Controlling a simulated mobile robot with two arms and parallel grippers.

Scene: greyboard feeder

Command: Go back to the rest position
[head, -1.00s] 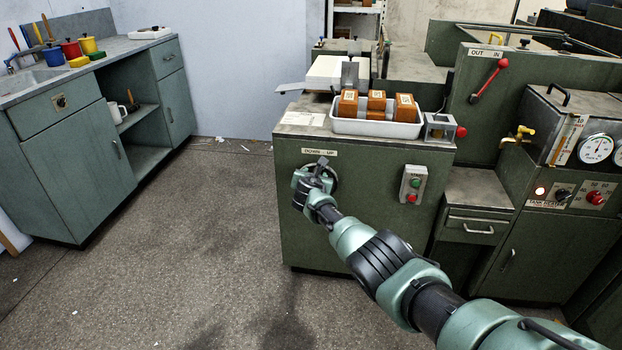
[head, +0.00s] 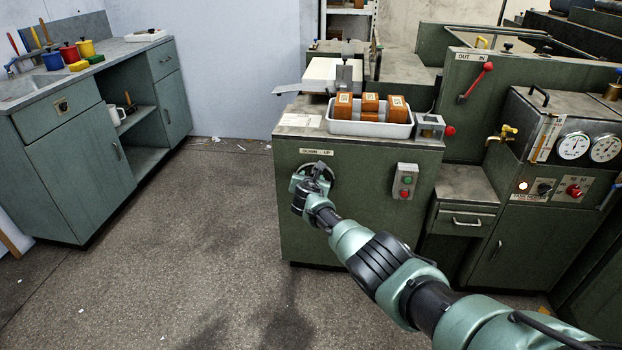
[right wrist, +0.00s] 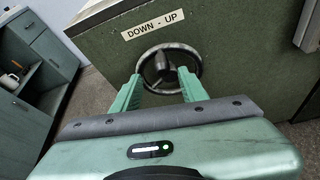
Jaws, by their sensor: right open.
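My right gripper (head: 318,172) is in front of the green feeder cabinet (head: 350,215), near the handwheel (head: 331,178) under the DOWN - UP label. In the right wrist view, my right gripper (right wrist: 160,88) has its two green fingers spread wide. The dark round handwheel (right wrist: 194,61) shows beyond and between the fingertips, with its hub and knob in the middle. The gripper holds nothing; a small gap to the wheel seems to show, but touch is hard to tell. My left gripper is in neither view.
A white tray (head: 345,128) with brown blocks sits on the cabinet top. A switch box (head: 405,181) is on the cabinet front, right of the wheel. A sink counter (head: 110,60) stands at the left. The floor (head: 190,250) between is clear.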

